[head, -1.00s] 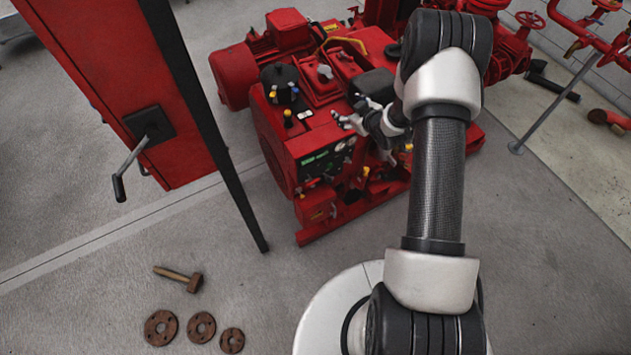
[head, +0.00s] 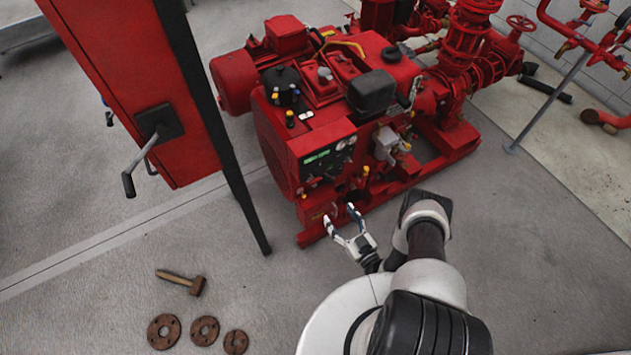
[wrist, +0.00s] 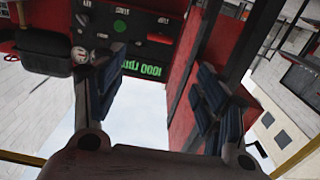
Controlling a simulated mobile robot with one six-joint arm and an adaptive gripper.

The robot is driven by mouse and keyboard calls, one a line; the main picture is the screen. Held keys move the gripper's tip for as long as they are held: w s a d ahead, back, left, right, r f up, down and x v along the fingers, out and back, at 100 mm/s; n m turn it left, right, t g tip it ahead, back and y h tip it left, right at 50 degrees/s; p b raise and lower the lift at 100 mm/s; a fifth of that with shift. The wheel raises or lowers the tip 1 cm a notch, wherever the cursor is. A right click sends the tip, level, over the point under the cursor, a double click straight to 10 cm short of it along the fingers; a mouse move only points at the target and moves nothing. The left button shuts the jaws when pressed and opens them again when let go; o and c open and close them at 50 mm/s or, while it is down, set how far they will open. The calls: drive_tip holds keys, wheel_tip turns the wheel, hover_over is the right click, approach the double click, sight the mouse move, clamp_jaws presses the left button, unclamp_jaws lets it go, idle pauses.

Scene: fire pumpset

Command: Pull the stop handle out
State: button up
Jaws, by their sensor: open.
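The red pumpset (head: 330,110) stands in the middle of the head view. Its dark control panel (head: 328,160) has a green display, gauges and small controls; the green display also shows upside down in the wrist view (wrist: 142,68). I cannot tell for sure which small part is the stop handle. My gripper (head: 340,214) is open and empty, low in front of the pumpset's near end, below the panel. In the wrist view my gripper (wrist: 155,75) has its two fingers wide apart, with the panel seen beyond them and nothing between the pads.
A red cabinet (head: 130,80) with a crank (head: 148,155) and a dark post (head: 215,130) stand at left. A hammer (head: 182,281) and rusty flanges (head: 204,330) lie on the floor. Red pipework (head: 585,40) is at right.

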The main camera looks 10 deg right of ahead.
sight(315, 180)
drive_tip(key=b+x, duration=0.4)
drive_tip(key=x, duration=1.3)
drive_tip(key=shift+f, duration=0.1)
drive_tip(key=shift+s, duration=0.1)
drive_tip(key=shift+c, duration=0.5)
